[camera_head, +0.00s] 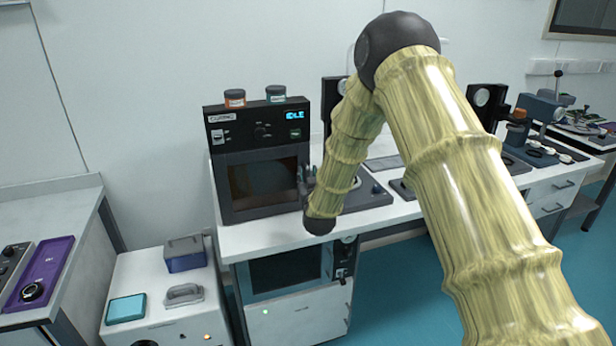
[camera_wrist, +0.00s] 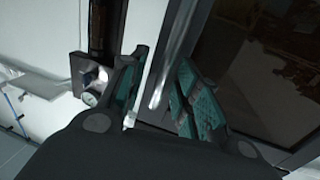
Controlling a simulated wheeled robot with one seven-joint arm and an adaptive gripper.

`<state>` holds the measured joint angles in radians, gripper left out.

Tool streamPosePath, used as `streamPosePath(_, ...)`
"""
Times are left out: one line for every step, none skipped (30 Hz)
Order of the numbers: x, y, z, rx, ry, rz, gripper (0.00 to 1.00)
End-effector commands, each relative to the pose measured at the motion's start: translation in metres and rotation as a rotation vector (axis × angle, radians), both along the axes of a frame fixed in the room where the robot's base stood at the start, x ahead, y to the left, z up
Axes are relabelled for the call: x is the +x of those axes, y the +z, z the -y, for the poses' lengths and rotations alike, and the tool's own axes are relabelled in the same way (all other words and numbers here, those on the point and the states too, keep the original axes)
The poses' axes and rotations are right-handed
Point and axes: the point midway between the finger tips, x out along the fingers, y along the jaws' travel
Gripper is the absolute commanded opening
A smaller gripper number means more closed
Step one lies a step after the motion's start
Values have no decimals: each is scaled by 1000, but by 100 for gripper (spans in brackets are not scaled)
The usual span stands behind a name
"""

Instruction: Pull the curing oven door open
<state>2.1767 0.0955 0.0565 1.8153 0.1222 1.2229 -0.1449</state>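The curing oven (camera_head: 215,150) is a dark box on the white bench, with a "CURING" label and a lit blue display. Its windowed door (camera_head: 262,182) looks shut; the dark window (camera_wrist: 260,75) fills the right of the wrist view. My gripper (camera_head: 307,180) is at the right edge of the door, partly hidden by my arm. In the wrist view my gripper (camera_wrist: 160,62) is open, with teal-padded fingers apart. A pale upright bar, seemingly the door handle (camera_wrist: 158,85), shows between the fingers. I cannot tell whether either finger touches it.
Two small jars (camera_head: 235,98) stand on the oven. A second dark-windowed unit (camera_head: 285,270) sits under the bench. A white cabinet (camera_head: 165,300) stands at the lower left. Bench instruments (camera_head: 545,110) stand to the right. Teal floor (camera_head: 400,300) is clear in front.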

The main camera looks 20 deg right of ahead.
Motion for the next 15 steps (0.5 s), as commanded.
streamPosePath(0,0,0,0,0,0,32)
streamPosePath(0,0,0,0,0,0,32)
streamPosePath(0,0,0,0,0,0,32)
streamPosePath(0,0,0,0,0,0,32)
streamPosePath(0,0,0,0,0,0,32)
streamPosePath(0,0,0,0,0,0,28)
streamPosePath(0,0,0,0,0,0,23)
streamPosePath(0,0,0,0,0,0,17)
streamPosePath(0,0,0,0,0,0,10)
streamPosePath(0,0,0,0,0,0,5)
streamPosePath(0,0,0,0,0,0,0)
streamPosePath(0,0,0,0,0,0,0)
streamPosePath(0,0,0,0,0,0,0)
streamPosePath(0,0,0,0,0,1,0)
streamPosePath(0,0,0,0,0,1,0)
